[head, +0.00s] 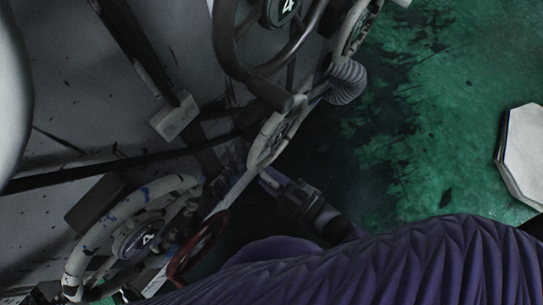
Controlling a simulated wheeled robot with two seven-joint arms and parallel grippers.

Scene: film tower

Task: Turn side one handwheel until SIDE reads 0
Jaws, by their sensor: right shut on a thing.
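A chipped cream handwheel (83,244) with blue flecks and a dark hub marked 4 (137,238) is at the lower left. My right arm, in a quilted purple sleeve, crosses the bottom of the head view from the right. My right gripper (76,291) is dark and partly cut off by the bottom edge. It appears shut on the lower rim of this cream wheel. I cannot read which wheel is side one, and no SIDE readout shows. My left gripper is not in view.
A larger dark handwheel (226,45), also marked 4, stands at the top. A pale wheel (262,147) and a small red wheel (205,243) are seen nearly edge-on. A ribbed grey hose (348,81) is near the middle. A pale octagonal slab (524,155) lies on the green floor (440,110).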

